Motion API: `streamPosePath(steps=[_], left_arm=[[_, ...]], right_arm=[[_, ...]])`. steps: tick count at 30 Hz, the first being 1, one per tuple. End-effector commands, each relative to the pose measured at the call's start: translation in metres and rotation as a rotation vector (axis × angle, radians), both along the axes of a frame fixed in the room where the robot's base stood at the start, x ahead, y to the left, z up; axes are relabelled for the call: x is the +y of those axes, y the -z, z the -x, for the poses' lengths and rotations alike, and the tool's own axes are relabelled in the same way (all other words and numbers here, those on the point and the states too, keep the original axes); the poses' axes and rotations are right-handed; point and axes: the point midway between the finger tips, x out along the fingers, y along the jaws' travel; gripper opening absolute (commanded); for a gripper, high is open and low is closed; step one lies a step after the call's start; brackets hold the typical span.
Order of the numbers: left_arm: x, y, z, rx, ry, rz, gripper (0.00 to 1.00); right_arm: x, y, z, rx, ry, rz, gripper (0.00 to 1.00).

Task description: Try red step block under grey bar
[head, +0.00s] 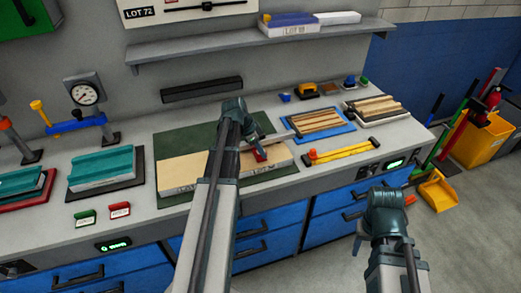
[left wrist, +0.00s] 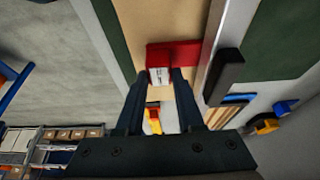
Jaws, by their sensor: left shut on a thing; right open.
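The red step block (head: 260,154) is at the beige panel (head: 183,171), which lies on a green mat (head: 190,143). In the left wrist view the red block (left wrist: 187,53) has a white label and sits between my left fingertips (left wrist: 160,76). My left gripper (head: 254,152) is shut on it, partly hidden by my arm in the head view. The grey bar (left wrist: 215,38) runs across the panel just beside the block, with a dark end piece. Whether the block touches the bar is unclear. My right gripper (head: 386,208) is open, away from the bench; its jaws are mostly hidden.
A blue tray of wooden strips (head: 318,122) and a yellow-orange tool (head: 342,152) lie right of the panel. More strips (head: 374,107) lie further right. Teal pieces (head: 103,167) and a dial gauge (head: 86,94) stand left. A shelf (head: 250,43) overhangs the back.

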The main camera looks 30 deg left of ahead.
Motion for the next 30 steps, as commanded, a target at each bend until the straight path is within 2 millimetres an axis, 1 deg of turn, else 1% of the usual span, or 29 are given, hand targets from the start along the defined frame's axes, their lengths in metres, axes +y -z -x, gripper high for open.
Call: streamPosePath(steps=[17,30], left_arm=[[-0.0006,0.0000,0.0004,0.000,0.000,0.000,0.00],[-0.0092,0.0000,0.0077,0.000,0.000,0.000,0.00]], right_arm=[[0.0000,0.0000,0.0000,0.000,0.000,0.000,0.50],[0.0000,0.0000,0.0000,0.000,0.000,0.000,0.50]])
